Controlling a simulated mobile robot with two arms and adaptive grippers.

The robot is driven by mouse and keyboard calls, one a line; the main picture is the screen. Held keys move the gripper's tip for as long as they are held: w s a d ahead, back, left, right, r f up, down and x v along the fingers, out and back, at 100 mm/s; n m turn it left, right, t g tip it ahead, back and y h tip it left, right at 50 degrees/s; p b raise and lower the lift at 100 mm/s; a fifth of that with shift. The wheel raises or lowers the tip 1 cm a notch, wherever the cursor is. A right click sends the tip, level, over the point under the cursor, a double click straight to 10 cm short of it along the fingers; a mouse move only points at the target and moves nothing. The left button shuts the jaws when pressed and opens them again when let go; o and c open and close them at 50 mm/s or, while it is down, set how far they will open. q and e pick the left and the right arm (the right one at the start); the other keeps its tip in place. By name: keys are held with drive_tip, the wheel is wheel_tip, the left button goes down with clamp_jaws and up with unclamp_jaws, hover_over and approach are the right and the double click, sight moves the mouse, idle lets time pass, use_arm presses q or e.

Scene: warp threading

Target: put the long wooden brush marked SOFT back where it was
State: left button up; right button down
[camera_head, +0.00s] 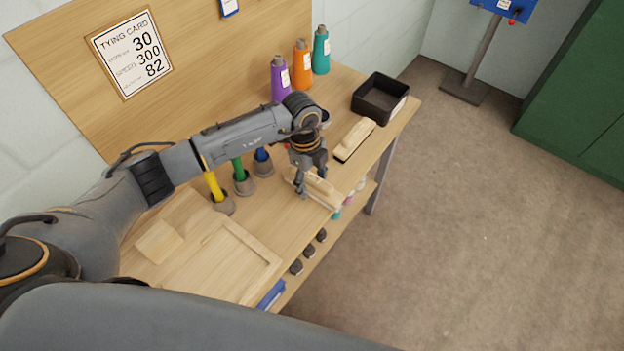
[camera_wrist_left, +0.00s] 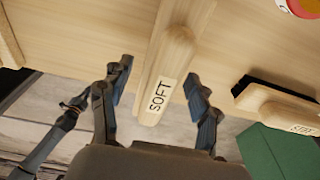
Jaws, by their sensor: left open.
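The long wooden brush marked SOFT (camera_wrist_left: 172,62) lies on the wooden table (camera_wrist_left: 110,35), with its labelled end at the table's front edge. In the head view the brush (camera_head: 322,188) is partly covered by my left gripper (camera_head: 312,184). My left gripper is open, with its fingers (camera_wrist_left: 158,92) apart on either side of the brush's labelled end and gaps showing on both sides. A second wooden brush with dark bristles (camera_head: 354,140) lies farther right on the table; its label (camera_wrist_left: 283,107) is hard to read. My right gripper is not seen.
A black tray (camera_head: 380,98) stands at the table's far right corner. Purple (camera_head: 281,80), orange (camera_head: 302,66) and teal (camera_head: 321,52) cones stand at the back. Yellow (camera_head: 216,188) and green (camera_head: 241,175) pieces stand in grey cups beside my arm. A wooden frame (camera_head: 235,262) lies at the left.

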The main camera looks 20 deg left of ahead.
use_arm(q)
wheel_tip(320, 180, up, 12)
drive_tip(key=a+b, duration=0.1)
drive_tip(key=b, duration=0.1)
drive_tip(key=shift+w+a, duration=0.2)
idle(0.3)
